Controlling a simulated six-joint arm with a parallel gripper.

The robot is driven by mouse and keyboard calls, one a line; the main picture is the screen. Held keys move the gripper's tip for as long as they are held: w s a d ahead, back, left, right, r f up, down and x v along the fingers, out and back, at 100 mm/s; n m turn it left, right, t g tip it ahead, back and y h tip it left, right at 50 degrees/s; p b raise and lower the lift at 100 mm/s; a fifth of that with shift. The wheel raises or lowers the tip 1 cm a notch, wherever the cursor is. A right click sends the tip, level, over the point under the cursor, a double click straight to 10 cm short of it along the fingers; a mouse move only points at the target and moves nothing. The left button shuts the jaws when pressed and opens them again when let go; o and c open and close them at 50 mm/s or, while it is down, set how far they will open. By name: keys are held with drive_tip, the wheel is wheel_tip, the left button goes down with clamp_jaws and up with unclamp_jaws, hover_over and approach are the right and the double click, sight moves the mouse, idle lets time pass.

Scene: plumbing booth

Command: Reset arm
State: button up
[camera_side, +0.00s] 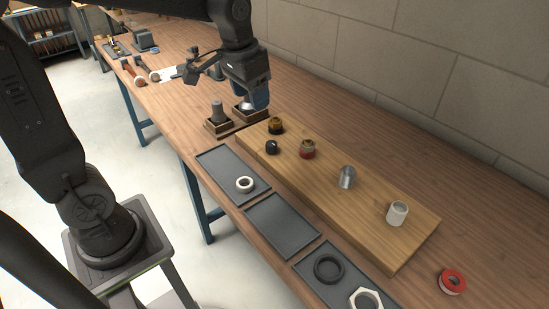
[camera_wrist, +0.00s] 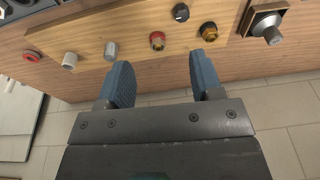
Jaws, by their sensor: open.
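My gripper (camera_side: 257,100) is at the far end of the wooden board, in front of or above a small wooden box (camera_side: 238,113) in the side view; the gap between them is hard to judge. In the wrist view my gripper (camera_wrist: 161,76) has its two blue fingers spread wide, with nothing between them. A shiny metal piece shows in that box, partly hidden by the gripper.
The wooden board (camera_side: 375,235) bears several fittings, including a white cylinder (camera_side: 397,213) and a red-and-brass fitting (camera_side: 307,149). Dark trays (camera_side: 282,225) line the near edge. A red roll (camera_side: 452,282) lies at right. Hammers lie farther back. A wall stands behind.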

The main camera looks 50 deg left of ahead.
drive_tip(key=s+d+t, duration=0.3)
drive_tip(key=s+d, duration=0.1)
drive_tip(key=s, duration=1)
drive_tip(key=shift+s+d, duration=0.15)
drive_tip(key=shift+s, duration=0.25)
